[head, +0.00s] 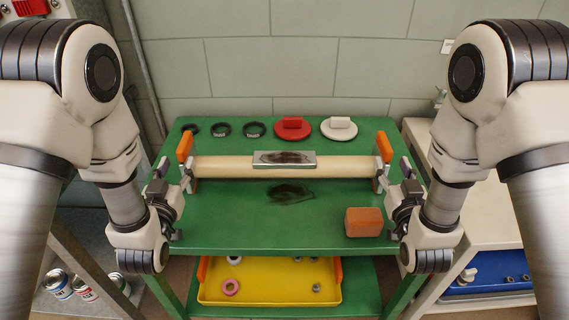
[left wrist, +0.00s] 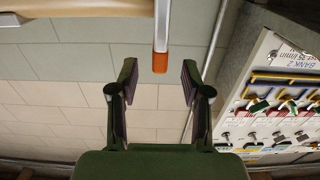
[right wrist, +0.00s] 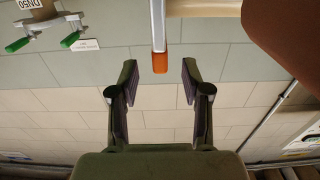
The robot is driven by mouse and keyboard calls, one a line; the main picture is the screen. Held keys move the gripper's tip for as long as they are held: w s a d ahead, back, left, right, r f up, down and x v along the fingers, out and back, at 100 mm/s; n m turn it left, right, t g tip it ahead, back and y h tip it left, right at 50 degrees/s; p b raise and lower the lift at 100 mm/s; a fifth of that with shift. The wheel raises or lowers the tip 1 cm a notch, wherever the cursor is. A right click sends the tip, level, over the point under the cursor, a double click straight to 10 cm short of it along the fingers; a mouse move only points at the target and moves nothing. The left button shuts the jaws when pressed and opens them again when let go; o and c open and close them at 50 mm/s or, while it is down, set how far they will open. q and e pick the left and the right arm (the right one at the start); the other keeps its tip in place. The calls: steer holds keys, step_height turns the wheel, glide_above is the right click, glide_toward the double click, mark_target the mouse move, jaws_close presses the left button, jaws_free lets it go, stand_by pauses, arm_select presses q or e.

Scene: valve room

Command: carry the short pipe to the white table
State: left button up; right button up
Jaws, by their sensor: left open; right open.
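The short pipe (head: 225,167) is a pale beige tube lying across the green bench (head: 235,232). A grey clamp plate with a dark smudge sits at its middle, and an upright bracket with an orange grip (head: 185,146) stands at each end. My left gripper (head: 172,200) is open at the left end. In the left wrist view an orange tip (left wrist: 160,62) shows between and just beyond its fingers. My right gripper (head: 397,200) is open at the right end, with an orange tip (right wrist: 160,62) likewise ahead between its fingers. The white table (head: 487,200) stands at the right, partly hidden by my right arm.
Black rings (head: 221,129), a red cap (head: 292,127) and a white cap (head: 339,128) line the bench's back. An orange-brown block (head: 363,222) sits front right, near my right gripper. A dark patch (head: 290,194) marks the bench. A yellow tray (head: 268,289) is below.

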mark_target(185, 145)
arm_select(q)
steer(key=w, duration=0.7)
steer(key=shift+w, duration=0.3)
arm_select(e)
steer(key=w, duration=0.7)
steer(key=shift+w, duration=0.3)
arm_select(q)
jaws_close()
arm_select(e)
jaws_close()
arm_select(q)
steer(key=shift+r, duration=0.1)
arm_select(e)
steer(key=shift+r, duration=0.1)
